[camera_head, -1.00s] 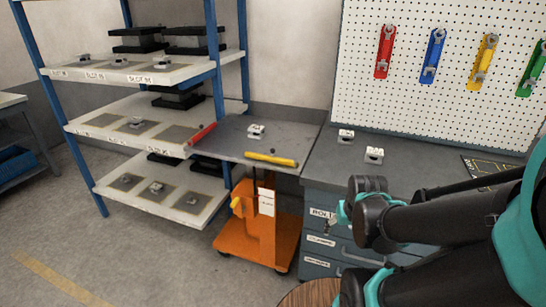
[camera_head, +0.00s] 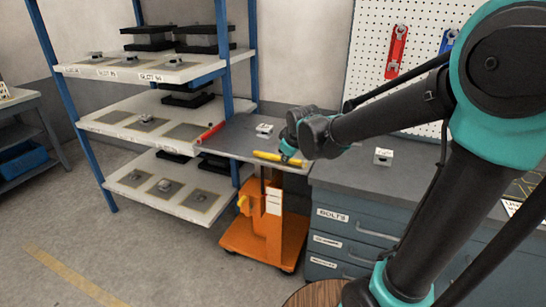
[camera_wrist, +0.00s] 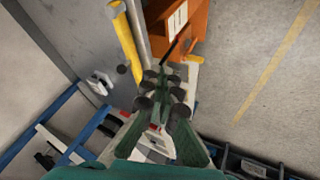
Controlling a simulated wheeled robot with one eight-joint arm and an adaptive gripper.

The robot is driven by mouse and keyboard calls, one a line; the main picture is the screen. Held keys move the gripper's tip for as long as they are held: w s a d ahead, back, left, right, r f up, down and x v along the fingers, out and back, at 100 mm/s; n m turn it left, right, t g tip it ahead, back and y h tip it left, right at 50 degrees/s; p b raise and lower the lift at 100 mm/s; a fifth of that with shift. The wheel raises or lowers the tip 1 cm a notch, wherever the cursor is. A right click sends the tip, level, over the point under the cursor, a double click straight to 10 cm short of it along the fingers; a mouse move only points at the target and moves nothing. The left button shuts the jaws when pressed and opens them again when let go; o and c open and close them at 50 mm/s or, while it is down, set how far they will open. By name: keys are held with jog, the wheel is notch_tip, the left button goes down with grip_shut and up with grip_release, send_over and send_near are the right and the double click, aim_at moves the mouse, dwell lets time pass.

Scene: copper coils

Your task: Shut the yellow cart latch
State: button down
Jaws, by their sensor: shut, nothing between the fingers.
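The yellow latch bar (camera_head: 278,158) lies along the right front edge of the cart's grey top. The orange cart (camera_head: 264,222) stands between the shelf rack and the drawer bench. In the wrist view the yellow bar (camera_wrist: 126,45) runs along the cart edge at upper left, with the orange cart body (camera_wrist: 180,28) to its right. My gripper (camera_wrist: 165,85) is shut and empty, beside and apart from the bar's lower end in the picture.
The shelf rack (camera_head: 160,122) stands close on the left, the drawer bench (camera_head: 365,230) on the right. The floor in front is clear.

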jog(key=shift+n, duration=0.9)
jog(key=a, duration=0.1)
jog(key=w+a+r, duration=0.1)
jog(key=a, duration=0.1)
jog(key=w+a, duration=0.1)
jog(key=shift+a+r, duration=0.35)
jog(key=shift+f, duration=0.1)
send_near(271, 160)
notch_tip(271, 160, down, 4)
jog(key=s+a, duration=0.2)
jog(key=w, duration=0.1)
jog(key=w+d, duration=0.1)
jog(key=w, duration=0.1)
jog(key=shift+w, duration=0.2)
jog(key=shift+w+d, duration=0.1)
jog(key=shift+w, duration=0.4)
jog(key=shift+w, duration=0.1)
